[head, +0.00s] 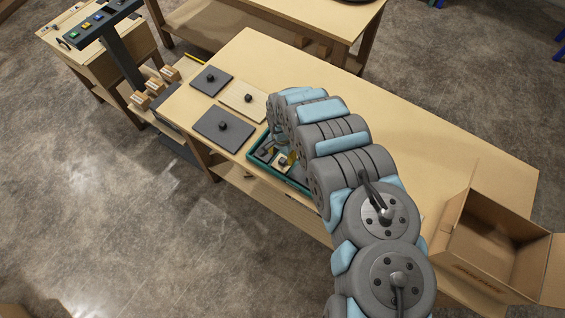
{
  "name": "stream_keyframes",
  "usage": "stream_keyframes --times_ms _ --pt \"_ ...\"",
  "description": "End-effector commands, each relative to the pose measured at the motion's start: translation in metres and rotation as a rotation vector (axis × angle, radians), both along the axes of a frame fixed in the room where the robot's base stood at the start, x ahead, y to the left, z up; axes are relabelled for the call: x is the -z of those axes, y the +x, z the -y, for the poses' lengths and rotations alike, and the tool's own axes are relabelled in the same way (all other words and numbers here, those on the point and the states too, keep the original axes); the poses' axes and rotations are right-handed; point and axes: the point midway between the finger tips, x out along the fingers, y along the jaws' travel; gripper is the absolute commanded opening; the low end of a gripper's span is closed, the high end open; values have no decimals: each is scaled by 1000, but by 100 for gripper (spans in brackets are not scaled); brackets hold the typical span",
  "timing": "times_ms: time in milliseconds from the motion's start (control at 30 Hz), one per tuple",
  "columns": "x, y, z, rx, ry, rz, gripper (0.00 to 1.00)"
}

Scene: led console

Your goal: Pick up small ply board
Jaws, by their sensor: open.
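A light ply board (236,103) with a black knob lies flat on the wooden table, between two dark boards. A green tray (258,166) on the table's near edge holds small pieces, among them a small pale board with a dark knob (284,162). I cannot tell for certain which pale board is the small one. My gripper (283,152) is open and points down over the tray, close above the small pale piece. My arm hides part of the gripper and the tray's right part. I cannot tell whether the fingers touch anything.
Dark boards with knobs lie at the table's left, one farther back (205,84) and one nearer (215,128). An open cardboard box (490,240) stands at the right. Small boxes (155,87) sit left of the table. The table top right of my arm is clear.

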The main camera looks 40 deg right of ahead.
Motion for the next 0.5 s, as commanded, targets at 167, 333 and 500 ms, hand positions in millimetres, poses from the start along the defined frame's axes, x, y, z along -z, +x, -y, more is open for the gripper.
stream_keyframes --times_ms 167,333,500 --pt "10 2 1 0 0 3 58" --pt "20 2 1 -1 2 1 58" --pt "28 3 3 1 0 2 58"
